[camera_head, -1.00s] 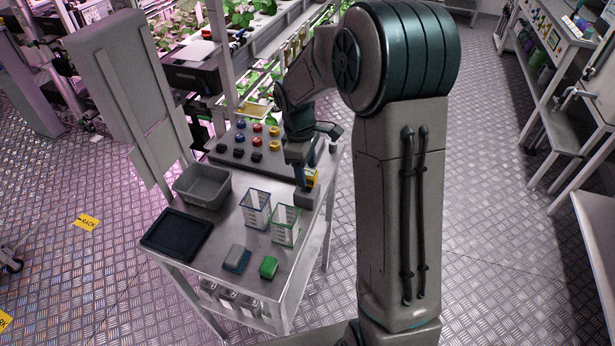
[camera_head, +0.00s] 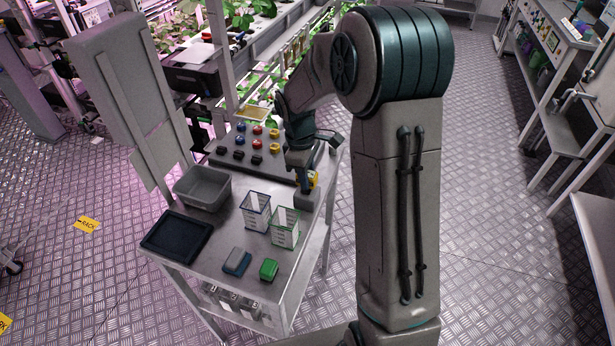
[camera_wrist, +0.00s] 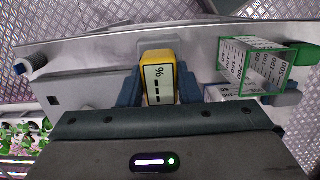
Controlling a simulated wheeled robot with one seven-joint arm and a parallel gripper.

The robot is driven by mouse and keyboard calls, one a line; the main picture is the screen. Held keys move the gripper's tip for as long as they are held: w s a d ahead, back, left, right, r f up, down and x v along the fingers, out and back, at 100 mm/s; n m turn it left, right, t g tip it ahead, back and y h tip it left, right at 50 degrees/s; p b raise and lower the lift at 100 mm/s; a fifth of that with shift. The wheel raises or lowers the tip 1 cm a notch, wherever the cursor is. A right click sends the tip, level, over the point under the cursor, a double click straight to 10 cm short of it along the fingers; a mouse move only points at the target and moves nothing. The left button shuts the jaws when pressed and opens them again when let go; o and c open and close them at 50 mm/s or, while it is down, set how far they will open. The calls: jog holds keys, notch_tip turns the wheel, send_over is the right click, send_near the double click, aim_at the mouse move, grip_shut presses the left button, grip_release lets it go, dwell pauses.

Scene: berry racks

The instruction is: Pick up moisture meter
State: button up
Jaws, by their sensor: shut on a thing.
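The moisture meter (camera_wrist: 160,83) is a yellow device with a pale display, seen in the wrist view between my gripper's two dark fingers. In the head view the yellow meter (camera_head: 314,179) shows at the right side of the metal cart (camera_head: 235,222), partly hidden by my gripper. My gripper (camera_head: 305,186) points down there, and it also shows in the wrist view (camera_wrist: 160,90). It is shut on the meter. A grey holder (camera_wrist: 158,47) is just beyond the meter; whether the meter still touches it I cannot tell.
Blue-edged (camera_head: 256,211) and green-edged (camera_head: 285,228) clear containers stand near the gripper. A grey bin (camera_head: 203,188), a dark tray (camera_head: 176,236), a blue-grey block (camera_head: 237,262) and a green block (camera_head: 269,269) sit on the cart. A panel with coloured knobs (camera_head: 257,143) lies behind.

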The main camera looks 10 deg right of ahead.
jog(key=shift+r, duration=0.4)
notch_tip(320, 180, up, 3)
jog(key=shift+f+b, duration=0.2)
jog(key=shift+b, duration=0.2)
jog(key=s+r+b, duration=0.2)
jog(key=s+r, duration=0.5)
jog(key=s, duration=0.4)
jog(key=shift+s+a, duration=0.15)
jog(key=shift+s, duration=0.25)
